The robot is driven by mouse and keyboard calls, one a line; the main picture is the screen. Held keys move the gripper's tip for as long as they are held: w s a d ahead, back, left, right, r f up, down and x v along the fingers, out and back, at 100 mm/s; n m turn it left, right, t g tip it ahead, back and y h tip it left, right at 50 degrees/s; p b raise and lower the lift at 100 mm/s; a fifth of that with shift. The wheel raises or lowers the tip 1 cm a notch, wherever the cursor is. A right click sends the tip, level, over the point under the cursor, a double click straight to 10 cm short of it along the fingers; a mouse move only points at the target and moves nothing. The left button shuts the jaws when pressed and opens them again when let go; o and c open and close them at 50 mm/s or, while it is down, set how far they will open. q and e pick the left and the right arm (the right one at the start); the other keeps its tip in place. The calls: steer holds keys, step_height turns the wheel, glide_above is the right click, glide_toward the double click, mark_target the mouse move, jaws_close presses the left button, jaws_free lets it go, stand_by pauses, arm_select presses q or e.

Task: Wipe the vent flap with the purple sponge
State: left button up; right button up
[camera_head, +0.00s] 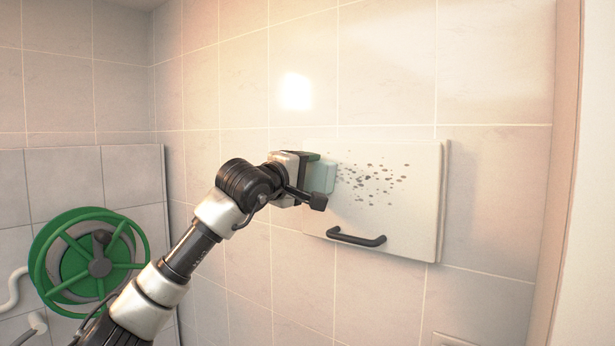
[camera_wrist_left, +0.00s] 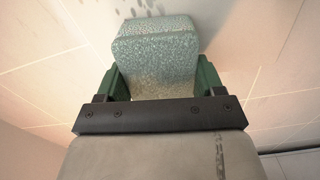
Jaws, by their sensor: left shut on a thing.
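The vent flap (camera_head: 415,225) is a pale, flat panel on the tiled wall, with a dark handle (camera_head: 357,239) at its lower edge. Dark spots (camera_head: 372,185) are scattered over its upper middle. My left gripper (camera_head: 310,174) is at the flap's left side, shut on a sponge (camera_head: 323,177). The sponge looks pale teal, not purple; in the left wrist view the sponge (camera_wrist_left: 155,45) sits between the green fingers, with spots just beyond it. It is at or very close to the flap's surface; I cannot tell if it touches. My right gripper is not in view.
A green hose reel (camera_head: 88,262) is mounted on the left wall, beside my left arm. The tiled wall around the flap is clear. A pale vertical edge (camera_head: 565,180) stands at the right.

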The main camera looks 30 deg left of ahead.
mark_target(319, 177)
arm_select(q)
steer(key=shift+d+f+b, duration=0.1)
steer(key=shift+d+b, duration=0.3)
steer(key=shift+d, duration=0.7)
steer(key=shift+s+d+b, duration=0.2)
steer(key=shift+d+b, duration=0.3)
steer(key=shift+d, duration=1.95)
steer(key=shift+s+d+b, duration=0.15)
steer(key=shift+d+b, duration=0.3)
steer(key=shift+d, duration=1.95)
steer(key=shift+s+d+b, duration=0.2)
steer(key=shift+d+b, duration=0.3)
steer(key=shift+d, duration=1.95)
steer(key=shift+s+d+b, duration=0.15)
steer(key=shift+d+b, duration=0.3)
steer(key=shift+d, duration=1.2)
steer(key=shift+d+b, duration=0.1)
steer(key=shift+b, duration=0.2)
steer(key=shift+w+a, duration=0.2)
steer(key=shift+a, duration=2.25)
steer(key=shift+w+a, duration=0.2)
steer(key=shift+a, duration=2.6)
steer(key=shift+w+a, duration=0.15)
steer(key=shift+a, duration=2.1)
steer(key=shift+w+a+p, duration=0.1)
steer(key=shift+a+p, duration=0.3)
steer(key=shift+a, duration=0.65)
steer(key=shift+w+a+r+p, duration=0.15)
steer(key=shift+a+p, duration=0.25)
steer(key=shift+a, duration=1.2)
